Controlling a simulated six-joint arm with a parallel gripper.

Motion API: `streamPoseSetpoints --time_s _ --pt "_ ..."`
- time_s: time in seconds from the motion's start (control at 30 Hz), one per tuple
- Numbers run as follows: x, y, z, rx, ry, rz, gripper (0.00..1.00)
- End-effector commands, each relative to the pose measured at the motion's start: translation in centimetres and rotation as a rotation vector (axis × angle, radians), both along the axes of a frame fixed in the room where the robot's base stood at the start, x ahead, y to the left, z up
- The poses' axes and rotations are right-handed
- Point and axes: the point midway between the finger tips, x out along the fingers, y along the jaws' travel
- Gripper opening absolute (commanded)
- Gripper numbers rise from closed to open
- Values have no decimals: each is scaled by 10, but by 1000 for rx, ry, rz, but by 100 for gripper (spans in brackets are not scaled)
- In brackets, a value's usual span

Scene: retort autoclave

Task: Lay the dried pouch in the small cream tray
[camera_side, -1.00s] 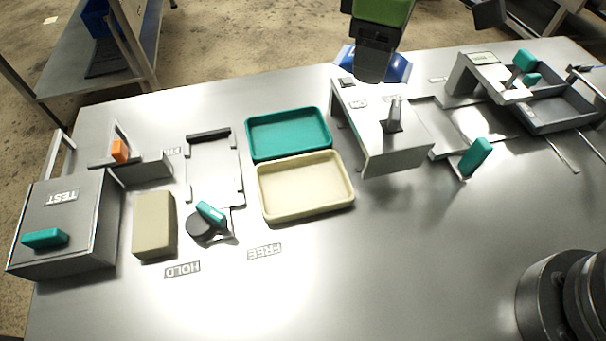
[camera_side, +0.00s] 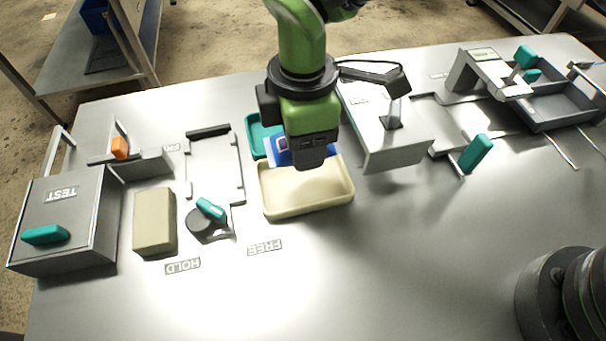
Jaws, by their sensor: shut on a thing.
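My gripper (camera_side: 308,166) points down over the tray's far side, shut on a blue and white pouch (camera_side: 277,150).
The teal tray (camera_side: 254,136) lies just behind the cream one, mostly hidden. A grey housing (camera_side: 398,150) stands close on the right. A beige block (camera_side: 154,222), the TEST box (camera_side: 62,222) and a teal-handled knob (camera_side: 210,211) are to the left. The table in front is clear.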

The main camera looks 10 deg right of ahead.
Motion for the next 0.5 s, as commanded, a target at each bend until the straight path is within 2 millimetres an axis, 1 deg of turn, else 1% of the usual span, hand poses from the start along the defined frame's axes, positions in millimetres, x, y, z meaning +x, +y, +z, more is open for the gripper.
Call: streamPoseSetpoints --time_s 0.03,0.13,0.33,0.5 --pt "-1 -1 -12 -4 3 0 29" --pt "-1 -1 -30 -3 4 -1 29" --pt "0 -1 -52 -2 1 -1 29" --pt "0 -1 -76 -2 1 -2 29"
